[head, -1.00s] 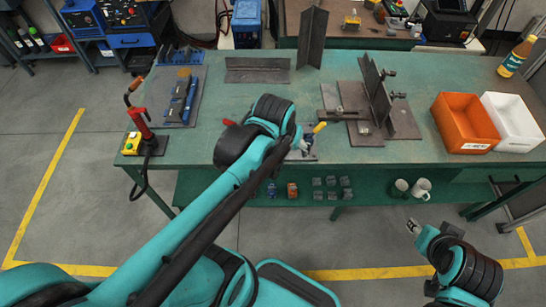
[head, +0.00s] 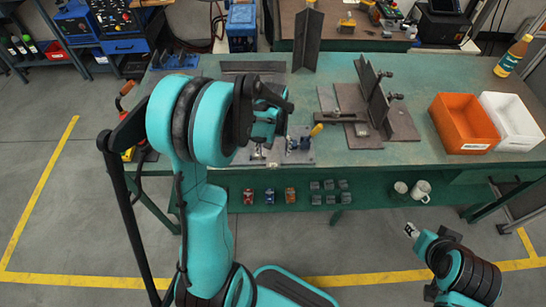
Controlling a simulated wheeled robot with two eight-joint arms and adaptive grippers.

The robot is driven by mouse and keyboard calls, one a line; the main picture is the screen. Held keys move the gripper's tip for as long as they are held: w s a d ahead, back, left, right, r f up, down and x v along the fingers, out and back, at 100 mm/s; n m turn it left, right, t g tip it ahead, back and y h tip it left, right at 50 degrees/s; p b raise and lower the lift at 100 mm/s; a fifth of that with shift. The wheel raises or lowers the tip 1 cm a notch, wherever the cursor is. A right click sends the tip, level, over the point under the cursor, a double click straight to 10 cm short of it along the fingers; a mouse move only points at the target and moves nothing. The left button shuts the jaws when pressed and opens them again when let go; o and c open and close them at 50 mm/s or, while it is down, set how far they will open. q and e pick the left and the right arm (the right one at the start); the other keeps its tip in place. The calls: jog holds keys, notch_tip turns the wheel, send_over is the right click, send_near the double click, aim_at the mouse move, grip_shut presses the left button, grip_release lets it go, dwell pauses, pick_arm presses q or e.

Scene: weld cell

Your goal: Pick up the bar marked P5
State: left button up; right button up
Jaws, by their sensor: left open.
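No P5 marking is legible in the head view. A long dark steel piece (head: 253,67) lies at the back of the green table, partly hidden by my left arm. A dark angle piece (head: 307,42) stands upright behind it. A flat dark bar (head: 340,117) lies on the welded plate assembly (head: 398,124) at centre right. My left gripper (head: 270,108) is open above the table, left of a clamp fixture (head: 299,150) with a yellow handle; no held object shows. My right gripper (head: 411,230) is low in front of the table, too small to read.
An orange bin (head: 463,125) and a white bin (head: 512,120) stand on the table's right, near a bottle (head: 514,56). The shelf below holds small blocks (head: 330,192) and mugs (head: 421,190). Bare table shows before the bins.

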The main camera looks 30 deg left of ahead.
aim_at(273, 160)
pick_arm(q)
notch_tip(273, 160, down, 4)
jog(key=shift+f+b, duration=0.1)
jog(key=shift+b, duration=0.8)
jog(key=shift+s, duration=0.1)
jog(key=shift+c, duration=0.6)
jog(key=c, duration=1.1)
